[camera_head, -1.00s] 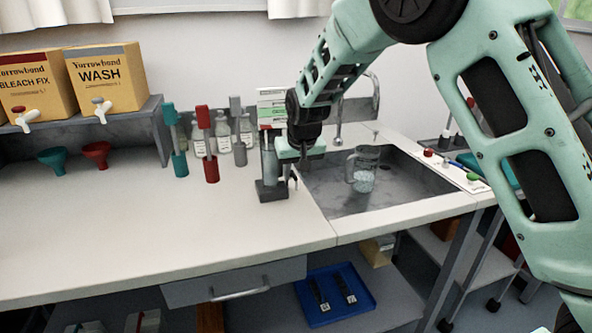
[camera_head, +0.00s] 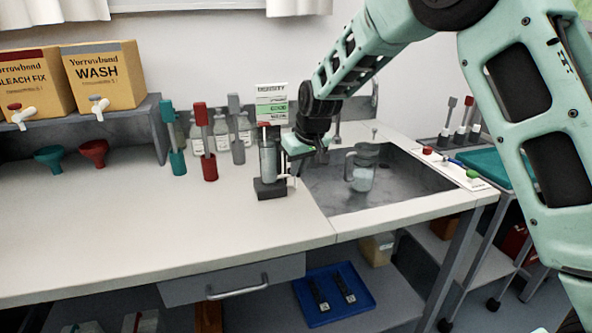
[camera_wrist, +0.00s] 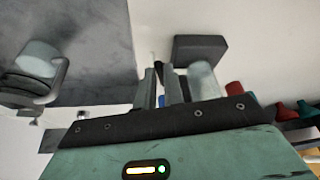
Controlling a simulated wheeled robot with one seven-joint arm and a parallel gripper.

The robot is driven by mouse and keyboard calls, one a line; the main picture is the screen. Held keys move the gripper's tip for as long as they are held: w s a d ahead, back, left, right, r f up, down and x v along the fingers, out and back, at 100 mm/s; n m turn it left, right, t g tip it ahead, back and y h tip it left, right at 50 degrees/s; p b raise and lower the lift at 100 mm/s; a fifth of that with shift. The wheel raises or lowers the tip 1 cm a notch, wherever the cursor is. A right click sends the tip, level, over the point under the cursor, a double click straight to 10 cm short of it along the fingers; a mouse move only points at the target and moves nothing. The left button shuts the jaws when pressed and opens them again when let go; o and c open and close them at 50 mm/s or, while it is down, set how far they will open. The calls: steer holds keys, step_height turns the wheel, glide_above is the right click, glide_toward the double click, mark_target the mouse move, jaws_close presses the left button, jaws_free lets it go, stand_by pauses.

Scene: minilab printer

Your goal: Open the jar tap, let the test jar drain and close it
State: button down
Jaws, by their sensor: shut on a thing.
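The test jar (camera_head: 268,158) is a clear upright cylinder on a dark square base (camera_head: 270,188), at the sink's left edge. It also shows in the wrist view (camera_wrist: 203,80), with its dark base (camera_wrist: 200,48) beyond the fingers. My gripper (camera_head: 293,172) is low at the jar's right side, on the sink side. In the wrist view my gripper (camera_wrist: 160,85) is shut on the small jar tap, mostly hidden between the fingers. The tap's position and the liquid level are unclear. A red-topped item stands in or behind the jar.
A clear jug (camera_head: 362,170) stands in the grey sink (camera_head: 410,178) to the right. A density card (camera_head: 272,103) and several bottles stand behind the jar. Red (camera_head: 208,165), teal and grey upright tools stand to the left. The front counter (camera_head: 150,230) is clear.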

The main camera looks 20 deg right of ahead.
steer(key=n, duration=0.1)
steer(key=d+n+y, duration=0.1)
steer(key=shift+w+d+n, duration=0.1)
steer(key=shift+w+n, duration=0.15)
steer(key=shift+n, duration=0.15)
steer(key=n, duration=0.1)
steer(key=w+d+n+g+y+p, duration=0.1)
steer(key=n, duration=0.1)
steer(key=shift+r+n, duration=0.15)
steer(key=shift+n, duration=0.15)
steer(key=n, duration=0.1)
steer(key=n+p, duration=0.1)
steer(key=w+n+g+p, duration=0.1)
steer(key=shift+d+y, duration=0.25)
steer(key=shift+y, duration=0.15)
steer(key=shift+w+d+n+g+p, duration=0.15)
steer(key=shift+n+g+p, duration=0.15)
steer(key=shift+n, duration=0.35)
steer(key=shift+w+a+n+g+p, duration=0.1)
steer(key=shift+w+n+g+p, duration=0.1)
steer(key=shift+n+p, duration=0.35)
steer(key=shift+d, duration=0.1)
steer(key=c, duration=1.5)
jaws_free()
steer(key=b+v, duration=0.1)
steer(key=v, duration=1.6)
steer(key=shift+d, duration=0.3)
